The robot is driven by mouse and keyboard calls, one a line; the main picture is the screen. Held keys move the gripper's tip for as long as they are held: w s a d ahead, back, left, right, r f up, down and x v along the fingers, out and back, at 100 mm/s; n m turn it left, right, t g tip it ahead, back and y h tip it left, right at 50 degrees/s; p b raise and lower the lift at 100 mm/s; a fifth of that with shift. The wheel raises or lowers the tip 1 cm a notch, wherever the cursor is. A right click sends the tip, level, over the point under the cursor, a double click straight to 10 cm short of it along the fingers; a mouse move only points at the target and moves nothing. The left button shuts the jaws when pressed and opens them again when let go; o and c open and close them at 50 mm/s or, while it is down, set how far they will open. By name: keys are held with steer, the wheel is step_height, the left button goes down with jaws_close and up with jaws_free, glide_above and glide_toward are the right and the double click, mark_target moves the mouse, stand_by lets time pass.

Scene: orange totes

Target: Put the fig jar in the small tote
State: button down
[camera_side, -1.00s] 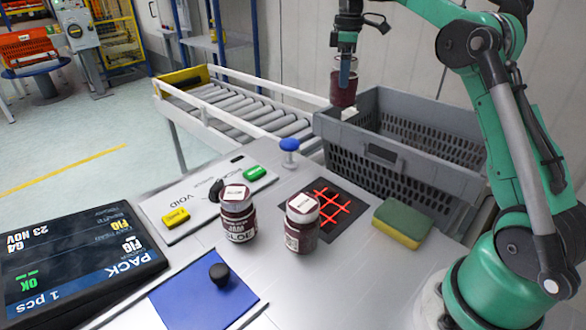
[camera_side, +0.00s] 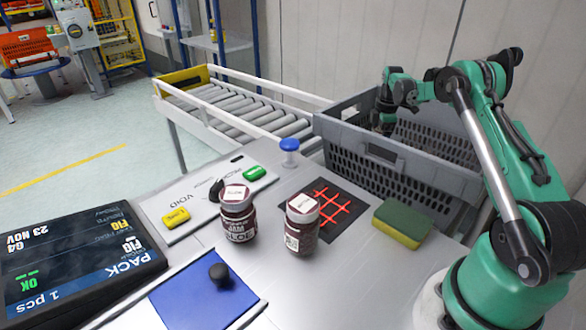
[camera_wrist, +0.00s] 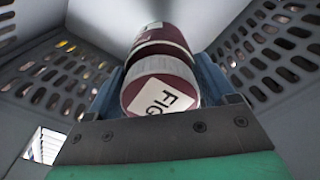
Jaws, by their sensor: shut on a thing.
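My gripper (camera_side: 385,122) is down inside the grey slatted tote (camera_side: 375,153), near its far left part; its fingertips are hidden by the tote wall in the side view. In the wrist view the gripper (camera_wrist: 160,76) has its blue fingers on both sides of the fig jar (camera_wrist: 162,95), shut on it. The jar is dark red, with a white FIG label on the lid facing the camera. The tote's slotted walls surround it. I cannot tell whether the jar touches the tote floor.
Two dark red jars, left (camera_side: 238,216) and right (camera_side: 301,224), stand on the bench. A green-yellow sponge (camera_side: 401,224), a blue-topped button (camera_side: 289,151), a blue mat (camera_side: 207,291) and a screen (camera_side: 72,252) reading PACK FIG are around them. A roller conveyor (camera_side: 237,108) lies behind.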

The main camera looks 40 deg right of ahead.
steer(key=shift+f, duration=3.2)
jaws_free()
step_height(320, 180, up, 12)
steer(key=shift+f, duration=0.25)
steer(key=w+a+r+m+t+h, duration=0.1)
steer(key=w+a+r+m+t, duration=0.15)
steer(key=a+r, duration=0.65)
steer(key=s+a+r+m+t, duration=0.1)
steer(key=s+a+m, duration=0.1)
steer(key=a, duration=0.5)
steer(key=s+a+r+m+t, duration=0.1)
steer(key=s+a+r, duration=0.1)
steer(key=a, duration=0.6)
steer(key=s+a+f+m+t+y, duration=0.1)
steer(key=s+a+f+m+t, duration=0.1)
steer(key=s+a, duration=0.4)
steer(key=shift+s+a+f+m+t, duration=0.25)
steer(key=shift+a+f+m+t, duration=0.1)
steer(key=shift+a+f+m, duration=0.6)
steer(key=shift+a+r, duration=0.15)
